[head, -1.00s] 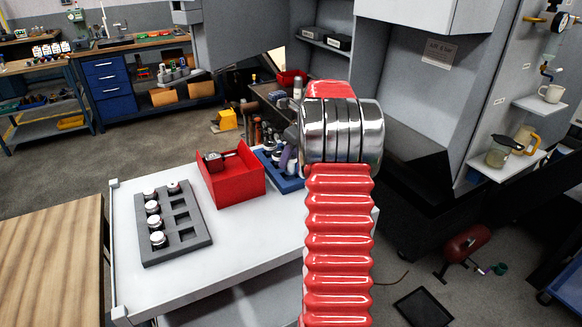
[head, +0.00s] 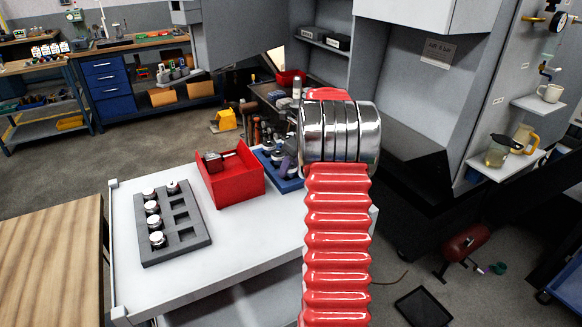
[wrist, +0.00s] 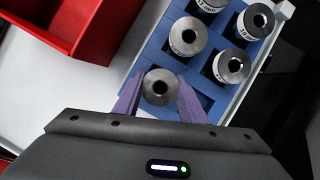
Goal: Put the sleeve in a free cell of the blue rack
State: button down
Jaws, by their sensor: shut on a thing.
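The sleeve (wrist: 158,98) is a short grey metal cylinder with a dark bore, seen end-on in the wrist view. My gripper (wrist: 158,82), with purple fingers, is shut on it, one finger on each side. The sleeve is over the near left part of the blue rack (wrist: 152,56); I cannot tell whether its lower end is inside a cell. Several other sleeves, such as one (wrist: 188,37) beyond it, stand in the rack. A cell beside the right finger looks empty. In the head view, my arm hides part of the rack (head: 291,186) and the held sleeve is unclear.
A red bin (head: 236,186) with a dark tool in it stands just left of the rack. A grey foam tray (head: 160,215) with several round parts lies farther left on the white table (head: 220,248). The table front is clear.

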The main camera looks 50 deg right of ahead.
jog(key=shift+f, duration=0.3)
